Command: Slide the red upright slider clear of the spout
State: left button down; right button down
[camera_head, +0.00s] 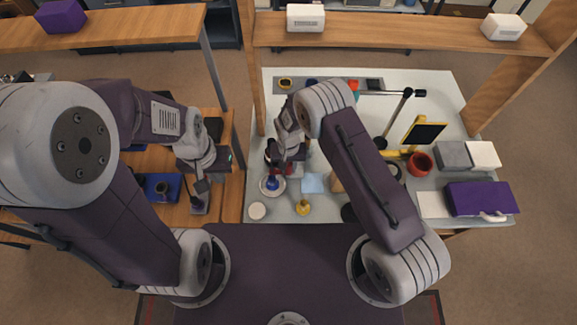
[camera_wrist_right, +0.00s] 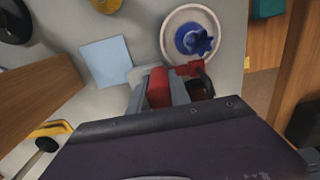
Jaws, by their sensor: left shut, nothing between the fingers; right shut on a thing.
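My right gripper (camera_head: 284,165) is over the pale table, and its fingers (camera_wrist_right: 160,90) are shut on a red upright piece, the slider (camera_wrist_right: 158,86). Red also shows by the gripper in the head view, partly hidden by the arm. A smaller red part (camera_wrist_right: 188,68) and a dark curved part (camera_wrist_right: 206,82) are just right of the fingers in the wrist view. A blue star-shaped piece (camera_wrist_right: 196,41) sits on a round whitish dish (camera_wrist_right: 170,36) beyond them. I cannot pick out the spout for certain. My left gripper (camera_head: 199,193) is shut and empty, left of the pale table.
A light blue square (camera_head: 312,183) lies right of the gripper. A yellow piece (camera_head: 303,208) and a white disc (camera_head: 257,211) are near the front edge. A red ring-shaped pot (camera_head: 419,164) and purple box (camera_head: 482,198) stand further right. A wooden post (camera_head: 253,90) rises at the left.

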aim_at(297, 172)
dwell(0.5)
jog(key=shift+d, duration=1.65)
jog(key=c, duration=1.2)
grip_release()
notch_tip(297, 172, up, 9)
jog(key=b, duration=0.1)
jog(key=shift+b, duration=0.3)
